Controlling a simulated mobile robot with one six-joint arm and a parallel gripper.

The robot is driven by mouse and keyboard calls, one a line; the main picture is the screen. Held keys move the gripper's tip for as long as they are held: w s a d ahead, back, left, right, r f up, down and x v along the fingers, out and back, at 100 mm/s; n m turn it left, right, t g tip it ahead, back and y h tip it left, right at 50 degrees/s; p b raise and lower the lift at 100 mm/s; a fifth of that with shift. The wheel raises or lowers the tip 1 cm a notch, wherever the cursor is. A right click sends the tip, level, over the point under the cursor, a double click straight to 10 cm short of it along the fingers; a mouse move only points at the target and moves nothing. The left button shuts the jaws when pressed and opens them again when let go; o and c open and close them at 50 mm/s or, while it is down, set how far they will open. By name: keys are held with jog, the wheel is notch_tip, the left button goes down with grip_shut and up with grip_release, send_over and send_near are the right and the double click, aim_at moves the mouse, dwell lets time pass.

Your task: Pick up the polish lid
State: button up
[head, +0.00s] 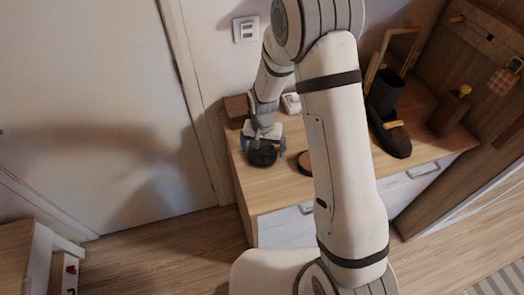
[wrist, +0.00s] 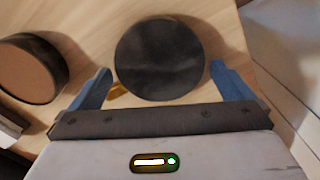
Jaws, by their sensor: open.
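The polish lid (wrist: 160,60) is a dark, round, flat disc on the wooden top. In the wrist view it lies between my gripper's two blue fingers, with a gap visible on each side. My gripper (wrist: 161,73) is open and empty. In the head view my gripper (head: 262,145) is low over the left end of the cabinet, right at the dark lid (head: 262,157), partly covering it. A round dark tin with a brown top (wrist: 32,68) sits left of the lid in the wrist view. In the head view the tin (head: 304,163) is partly hidden by my arm.
A brown box (head: 237,108) and a small white device (head: 291,103) stand behind my gripper on the cabinet top (head: 265,195). A black shoe (head: 391,138), a dark cylinder (head: 384,92) and a wooden block (head: 447,112) stand to the right. A small yellow piece (wrist: 118,90) shows beside the lid.

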jog(key=shift+f, duration=0.5)
jog(key=shift+c, duration=0.6)
jog(key=c, duration=0.6)
